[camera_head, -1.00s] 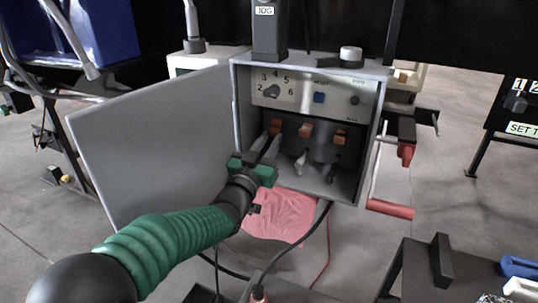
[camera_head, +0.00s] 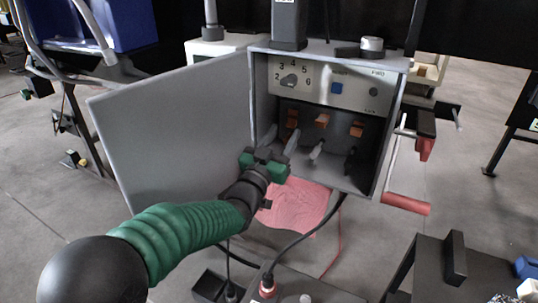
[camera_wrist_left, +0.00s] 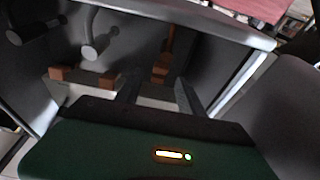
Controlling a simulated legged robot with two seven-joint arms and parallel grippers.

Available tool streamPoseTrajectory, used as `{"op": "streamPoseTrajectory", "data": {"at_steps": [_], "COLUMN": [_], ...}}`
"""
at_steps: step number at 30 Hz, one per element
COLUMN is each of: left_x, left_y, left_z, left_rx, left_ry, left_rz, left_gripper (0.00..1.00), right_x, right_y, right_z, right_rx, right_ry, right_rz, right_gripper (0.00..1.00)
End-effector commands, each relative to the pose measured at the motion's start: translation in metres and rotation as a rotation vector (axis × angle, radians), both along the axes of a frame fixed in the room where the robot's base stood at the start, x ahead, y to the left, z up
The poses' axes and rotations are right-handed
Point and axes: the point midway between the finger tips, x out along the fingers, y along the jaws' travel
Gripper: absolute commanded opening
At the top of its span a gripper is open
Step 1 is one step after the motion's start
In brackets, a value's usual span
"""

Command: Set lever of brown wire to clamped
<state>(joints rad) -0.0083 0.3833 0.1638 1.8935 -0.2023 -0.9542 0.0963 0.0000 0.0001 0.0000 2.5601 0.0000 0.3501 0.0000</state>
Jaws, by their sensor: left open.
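The grey control box (camera_head: 385,125) stands open, with three orange levers inside: left (camera_head: 292,119), middle (camera_head: 321,120) and right (camera_head: 356,129). My left gripper (camera_head: 282,136) is open at the left lever, its fingers apart. In the left wrist view the fingers (camera_wrist_left: 158,92) lie to either side of that lever (camera_wrist_left: 160,70), with nothing visibly held. A brown wire (camera_wrist_left: 171,40) runs at this lever. A light grey wire (camera_wrist_left: 92,46) and a black wire (camera_wrist_left: 30,30) are at the others. Whether the left lever is clamped I cannot tell. My right gripper is not in view.
The box door (camera_head: 175,145) is swung open to the left, close beside my arm. A dial (camera_head: 290,80) and a blue button (camera_head: 336,88) are on the panel above the levers. A red-handled crank (camera_head: 406,203) sticks out on the right. A pink sheet (camera_head: 295,207) lies below.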

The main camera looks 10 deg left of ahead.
Motion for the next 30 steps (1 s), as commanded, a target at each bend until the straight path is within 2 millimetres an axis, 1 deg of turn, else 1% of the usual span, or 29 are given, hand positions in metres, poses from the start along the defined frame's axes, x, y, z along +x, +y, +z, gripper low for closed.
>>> {"op": "streamPoseTrajectory", "data": {"at_steps": [1, 5, 6, 12, 15, 18, 21, 30], "left_x": [-0.01, -0.045, -0.056, -0.107, -0.125, -0.135, -0.139, -0.139], "left_y": [0.004, 0.015, 0.019, 0.036, 0.041, 0.045, 0.046, 0.046], "left_z": [0.002, -0.006, -0.01, -0.026, -0.032, -0.036, -0.038, -0.038], "left_rx": [0.002, 0.002, 0.003, 0.001, 0.0, 0.0, 0.0, 0.0], "left_ry": [0.003, 0.006, 0.006, 0.007, 0.005, 0.004, 0.003, 0.002], "left_rz": [0.001, 0.002, 0.001, 0.003, 0.001, 0.002, 0.002, 0.001], "left_gripper": [0.45, 0.45, 0.45, 0.45, 0.45, 0.45, 0.45, 0.45], "right_x": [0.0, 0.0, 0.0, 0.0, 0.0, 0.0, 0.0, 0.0], "right_y": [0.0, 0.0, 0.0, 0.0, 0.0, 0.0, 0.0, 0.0], "right_z": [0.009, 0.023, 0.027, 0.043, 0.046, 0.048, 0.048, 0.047], "right_rx": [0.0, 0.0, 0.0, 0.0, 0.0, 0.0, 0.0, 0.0], "right_ry": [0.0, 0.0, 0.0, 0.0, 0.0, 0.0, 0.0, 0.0], "right_rz": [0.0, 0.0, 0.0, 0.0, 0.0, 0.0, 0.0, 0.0], "right_gripper": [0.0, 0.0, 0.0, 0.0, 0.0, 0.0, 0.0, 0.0]}}
